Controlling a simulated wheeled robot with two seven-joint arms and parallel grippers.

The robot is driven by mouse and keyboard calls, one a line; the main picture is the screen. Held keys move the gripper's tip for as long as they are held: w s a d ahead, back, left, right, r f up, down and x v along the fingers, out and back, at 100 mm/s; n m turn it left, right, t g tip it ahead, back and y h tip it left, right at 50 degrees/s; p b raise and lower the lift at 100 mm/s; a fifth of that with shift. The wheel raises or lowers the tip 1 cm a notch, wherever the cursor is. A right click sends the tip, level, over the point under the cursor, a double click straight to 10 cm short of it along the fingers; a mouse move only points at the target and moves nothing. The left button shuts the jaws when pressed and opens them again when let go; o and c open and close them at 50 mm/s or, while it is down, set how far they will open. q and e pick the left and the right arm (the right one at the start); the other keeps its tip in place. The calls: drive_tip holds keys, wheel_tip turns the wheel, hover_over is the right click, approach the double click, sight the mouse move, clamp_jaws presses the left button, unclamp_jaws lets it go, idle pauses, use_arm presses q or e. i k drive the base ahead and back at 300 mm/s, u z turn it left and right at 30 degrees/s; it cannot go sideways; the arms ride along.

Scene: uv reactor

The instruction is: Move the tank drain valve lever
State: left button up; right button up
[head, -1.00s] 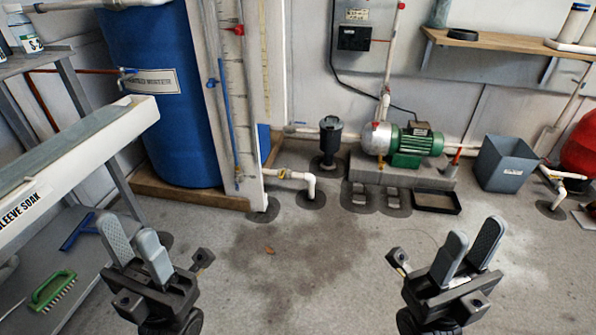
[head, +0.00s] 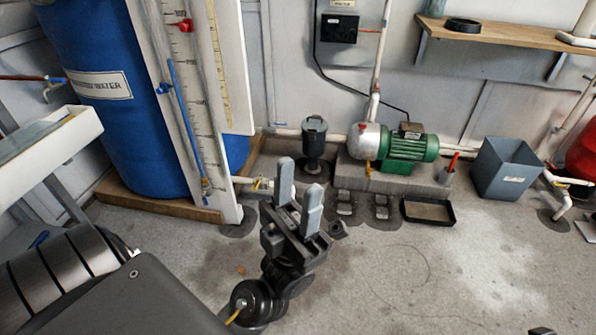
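The white drain pipe low at the foot of the blue tank (head: 125,140) carries a brass-coloured valve (head: 261,184). Its lever is too small to make out clearly, and my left gripper partly covers the pipe to its right. My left gripper (head: 299,190) is upright, with its two grey fingers apart and nothing between them. In the picture it is just right of the valve; I cannot tell how far apart they are in depth. Only a small dark part at the bottom right edge may belong to my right gripper; no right fingers show.
A gauge board (head: 194,100) with a blue tube stands in front of the tank. A black filter pot (head: 314,140), a green pump (head: 405,148) on a plinth, a black tray (head: 429,211) and a grey bin (head: 505,168) line the wall. The floor at centre right is clear.

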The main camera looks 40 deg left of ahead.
sight(256, 185)
drive_tip(key=u, duration=0.15)
drive_tip(key=i, duration=1.1)
drive_tip(key=u, duration=0.65)
